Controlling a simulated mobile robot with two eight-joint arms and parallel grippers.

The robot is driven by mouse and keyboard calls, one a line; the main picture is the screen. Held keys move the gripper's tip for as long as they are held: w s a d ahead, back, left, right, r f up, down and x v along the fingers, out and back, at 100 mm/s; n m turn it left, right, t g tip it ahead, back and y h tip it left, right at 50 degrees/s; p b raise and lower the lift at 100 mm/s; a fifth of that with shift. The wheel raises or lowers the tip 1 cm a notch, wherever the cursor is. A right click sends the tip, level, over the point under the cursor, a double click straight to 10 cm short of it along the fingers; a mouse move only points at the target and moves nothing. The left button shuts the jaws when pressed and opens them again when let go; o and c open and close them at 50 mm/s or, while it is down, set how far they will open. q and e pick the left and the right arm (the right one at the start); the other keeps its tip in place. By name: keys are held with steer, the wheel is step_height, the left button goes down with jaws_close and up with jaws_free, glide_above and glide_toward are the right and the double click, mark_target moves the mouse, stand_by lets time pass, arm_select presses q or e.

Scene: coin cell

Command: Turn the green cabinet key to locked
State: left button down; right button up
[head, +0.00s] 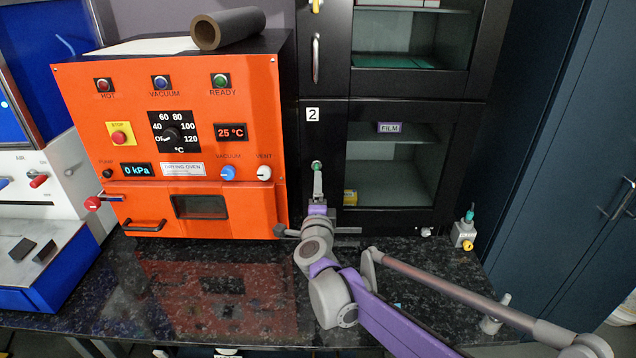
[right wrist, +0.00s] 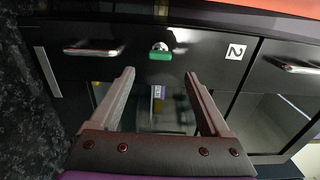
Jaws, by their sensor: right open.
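The green cabinet key (head: 316,164) sits in a lock on the black cabinet front, just below the "2" label. In the right wrist view the green key (right wrist: 160,56) shows in front of a round silver lock (right wrist: 168,45). My right gripper (head: 318,182) points up at the key, its fingers partly hiding the area just below it. In the right wrist view my right gripper (right wrist: 160,74) is open and empty, with the key just beyond and between its fingertips, apparently not touched. My left gripper is not in view.
The orange drying oven (head: 180,100) stands close on the left. A glass door with a "FILM" label (head: 389,128) is right of the lock. A small fitting with a green top (head: 465,230) stands at the right. The dark speckled counter (head: 200,300) is clear in front of the oven.

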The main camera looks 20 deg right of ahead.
steer(key=v, duration=0.3)
steer(key=s+a+f+n+g+y+p, duration=0.1)
steer(key=s+a+n+g+y, duration=0.2)
steer(key=s+n, duration=0.35)
steer(key=s+a+f+n+y+p, duration=0.1)
steer(key=s+a+n+y, duration=0.2)
steer(key=s+n+y, duration=0.3)
steer(key=s+d+f+n+g+h, duration=0.1)
steer(key=s+d+f+n+g, duration=0.1)
steer(key=s, duration=0.5)
steer(key=s+d+f+n+g+h+p, duration=0.1)
steer(key=s+d+f+n+g, duration=0.1)
steer(key=s+f+n+g, duration=0.2)
steer(key=s+d+f+n+g+h, duration=0.2)
steer(key=s+f, duration=0.5)
steer(key=s, duration=0.5)
steer(key=shift+f+n+g+p, duration=0.3)
steer(key=shift+f+n+g, duration=0.05)
steer(key=shift+n+g, duration=0.15)
